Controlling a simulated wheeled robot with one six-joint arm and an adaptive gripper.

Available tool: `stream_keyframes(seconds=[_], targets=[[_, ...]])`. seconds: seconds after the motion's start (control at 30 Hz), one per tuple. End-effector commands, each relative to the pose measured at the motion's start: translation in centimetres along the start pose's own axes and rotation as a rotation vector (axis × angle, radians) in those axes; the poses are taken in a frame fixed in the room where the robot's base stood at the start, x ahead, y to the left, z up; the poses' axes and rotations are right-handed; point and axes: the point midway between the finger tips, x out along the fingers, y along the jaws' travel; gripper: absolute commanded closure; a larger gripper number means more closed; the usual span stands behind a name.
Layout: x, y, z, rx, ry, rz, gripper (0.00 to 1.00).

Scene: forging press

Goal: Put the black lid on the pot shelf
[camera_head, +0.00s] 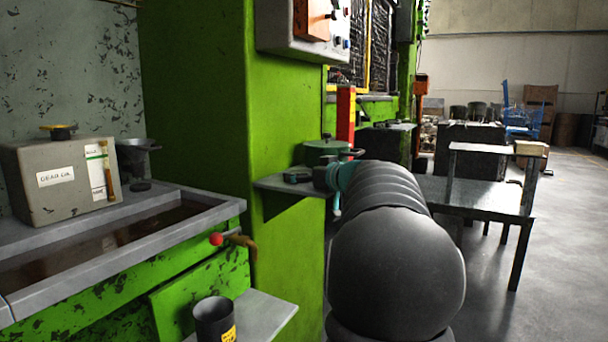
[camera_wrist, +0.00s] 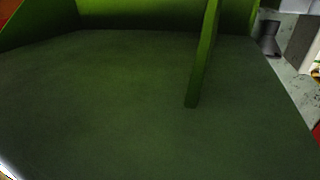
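A grey shelf (camera_head: 268,184) on the green press column carries a dark green pot with a lid (camera_head: 325,152). My dark gripper (camera_head: 298,177) seems to be low over this shelf, in front of the pot, at the end of my black arm. Its fingers are too small and dark to read, and I cannot tell whether it holds anything. A small flat black disc (camera_head: 140,186), possibly the black lid, lies on the tank ledge beside a dark pot (camera_head: 137,157). The wrist view shows a wide dark surface (camera_wrist: 110,110) and a green upright plate (camera_wrist: 203,60), but no fingers.
A gear oil canister (camera_head: 55,180) stands on the ledge of a liquid-filled tank at left. A black cup (camera_head: 214,320) stands on a low grey shelf (camera_head: 262,315). Dark tables (camera_head: 480,195) stand at right, with open floor beyond.

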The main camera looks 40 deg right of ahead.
Motion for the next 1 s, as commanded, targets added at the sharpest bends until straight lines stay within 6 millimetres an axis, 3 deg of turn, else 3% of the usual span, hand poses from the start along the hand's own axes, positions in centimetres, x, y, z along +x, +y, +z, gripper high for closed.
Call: stream_keyframes(seconds=[0.43,1.0], targets=[[-0.5,0.1,-0.4,0.0,0.001,0.001,0.0],[-10.5,0.0,-0.4,0.0,0.001,0.002,0.0]])
